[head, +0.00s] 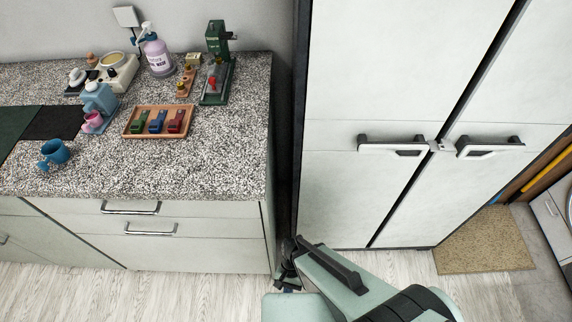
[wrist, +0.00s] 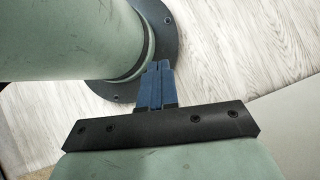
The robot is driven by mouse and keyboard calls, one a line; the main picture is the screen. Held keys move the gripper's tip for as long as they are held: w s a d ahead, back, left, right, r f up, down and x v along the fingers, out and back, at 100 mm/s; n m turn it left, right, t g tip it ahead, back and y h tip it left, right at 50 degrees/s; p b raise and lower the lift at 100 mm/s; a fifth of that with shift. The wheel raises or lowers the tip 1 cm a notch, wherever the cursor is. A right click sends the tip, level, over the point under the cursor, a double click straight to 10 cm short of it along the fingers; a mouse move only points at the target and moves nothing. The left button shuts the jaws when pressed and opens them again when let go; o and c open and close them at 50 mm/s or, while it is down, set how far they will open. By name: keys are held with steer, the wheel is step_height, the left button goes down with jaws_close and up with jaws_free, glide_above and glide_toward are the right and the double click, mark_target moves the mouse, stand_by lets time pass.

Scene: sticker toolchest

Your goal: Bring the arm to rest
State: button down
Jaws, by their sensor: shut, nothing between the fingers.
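My gripper shows in the wrist view (wrist: 157,72) as two blue fingers pressed together with nothing between them. Behind the fingers in that view are a pale green column of my own body and its dark round base on the wood floor. In the head view my folded arm is at the bottom centre, low in front of the cabinet. The gripper's fingertips are hard to make out in that view.
A tall white cabinet (head: 380,80) stands shut. A mat (head: 485,242) lies right.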

steer(key=w+d+r+n+h, duration=0.1)
steer(key=w+d+n, duration=0.1)
steer(key=d, duration=1.4)
steer(key=shift+w+d+r+n, duration=0.15)
steer(key=shift+d+r+n, duration=0.2)
steer(key=shift+n, duration=0.45)
